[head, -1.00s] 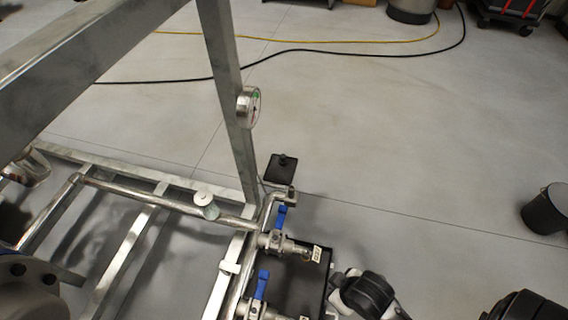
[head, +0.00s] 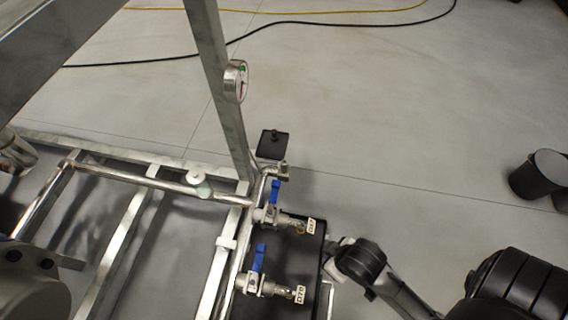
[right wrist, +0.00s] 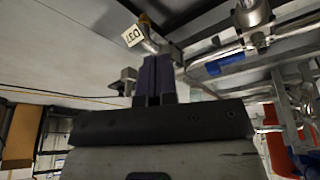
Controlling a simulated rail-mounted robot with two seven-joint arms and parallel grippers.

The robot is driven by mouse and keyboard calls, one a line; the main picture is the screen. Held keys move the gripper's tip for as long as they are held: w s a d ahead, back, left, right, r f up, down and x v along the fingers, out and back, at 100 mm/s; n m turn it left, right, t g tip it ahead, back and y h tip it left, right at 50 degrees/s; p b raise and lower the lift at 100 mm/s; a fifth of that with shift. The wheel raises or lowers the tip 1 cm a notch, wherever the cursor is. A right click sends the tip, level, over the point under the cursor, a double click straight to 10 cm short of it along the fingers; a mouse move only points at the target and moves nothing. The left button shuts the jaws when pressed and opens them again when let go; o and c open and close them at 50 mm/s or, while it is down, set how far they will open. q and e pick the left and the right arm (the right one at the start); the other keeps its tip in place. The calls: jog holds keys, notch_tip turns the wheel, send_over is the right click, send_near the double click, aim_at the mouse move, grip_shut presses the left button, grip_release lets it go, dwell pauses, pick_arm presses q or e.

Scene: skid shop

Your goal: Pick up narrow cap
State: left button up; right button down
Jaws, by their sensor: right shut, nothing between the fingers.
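I cannot make out for certain which thing is the narrow cap. A small black knob (head: 274,135) stands on a dark square plate (head: 271,150) behind the skid corner. A pale round fitting (head: 196,174) sits on the skid's pipe. My right gripper (right wrist: 154,65) is shut and empty in the right wrist view, with its dark fingers together just below a valve's tag marked D37 (right wrist: 134,36). In the head view its arm comes in from the lower right beside the black tray (head: 317,262); its fingertips are not clear there. My left gripper is not in view.
Two blue-handled valves (head: 275,194) (head: 258,258) stick out over the black tray. A dark bucket (head: 538,176) stands at right. Open floor lies between, with cables behind.

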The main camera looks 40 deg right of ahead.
jog(key=c, duration=1.9)
grip_release()
jog(key=o, duration=1.3)
